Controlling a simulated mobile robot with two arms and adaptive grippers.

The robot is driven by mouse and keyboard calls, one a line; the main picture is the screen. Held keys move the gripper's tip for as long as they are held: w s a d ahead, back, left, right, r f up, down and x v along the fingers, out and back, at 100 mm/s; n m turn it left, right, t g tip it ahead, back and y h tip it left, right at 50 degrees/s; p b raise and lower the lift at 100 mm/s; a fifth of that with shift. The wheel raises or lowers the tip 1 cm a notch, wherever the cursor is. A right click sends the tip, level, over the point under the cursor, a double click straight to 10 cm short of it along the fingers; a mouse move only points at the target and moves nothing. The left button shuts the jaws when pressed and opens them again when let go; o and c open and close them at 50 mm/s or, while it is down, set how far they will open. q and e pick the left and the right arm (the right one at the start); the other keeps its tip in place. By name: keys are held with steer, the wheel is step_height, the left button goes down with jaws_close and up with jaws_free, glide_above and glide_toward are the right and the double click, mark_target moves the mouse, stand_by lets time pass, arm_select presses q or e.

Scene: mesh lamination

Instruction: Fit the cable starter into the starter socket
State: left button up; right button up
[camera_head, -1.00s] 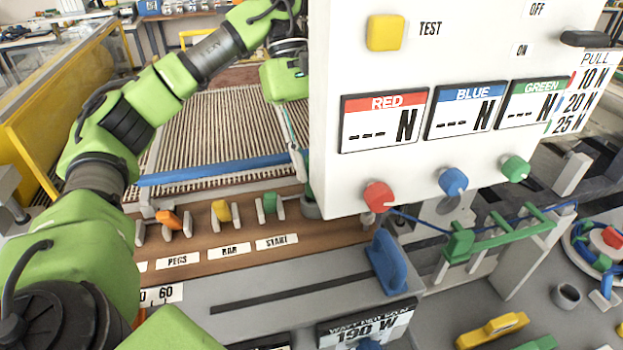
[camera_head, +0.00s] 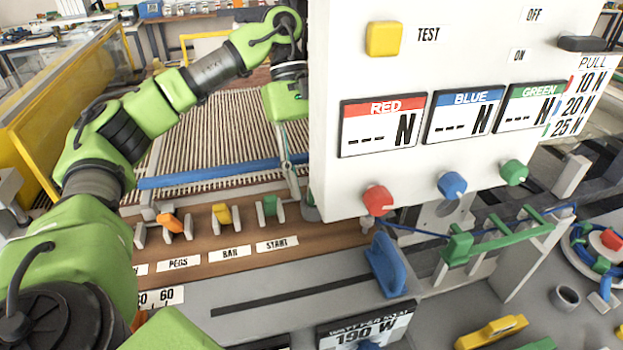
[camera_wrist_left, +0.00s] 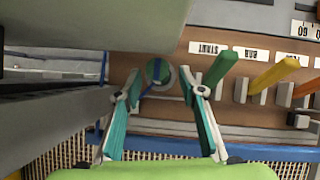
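My left gripper (camera_wrist_left: 161,96) is open in the left wrist view, its fingers standing apart on both sides of the cable starter (camera_wrist_left: 156,70). The starter is a round green piece with a dark blue stripe, seen end-on and apart from both fingertips. A grey ring, the starter socket (camera_wrist_left: 171,81), shows around it; how deep the starter sits I cannot tell. In the head view the left gripper (camera_head: 292,180) hangs beside the socket (camera_head: 311,213), with one finger partly behind the white panel's edge. My right gripper is not in view.
The white test panel (camera_head: 400,185) stands close to the right of the left gripper. Green (camera_head: 269,207), yellow (camera_head: 222,214) and orange (camera_head: 172,222) levers line the brown board to the left. A blue bar (camera_head: 215,173) runs behind.

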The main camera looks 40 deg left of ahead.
arm_select(q)
steer(key=p+v, duration=0.4)
steer(key=v, duration=0.7)
steer(key=shift+r+p, duration=0.25)
steer(key=shift+p, duration=0.05)
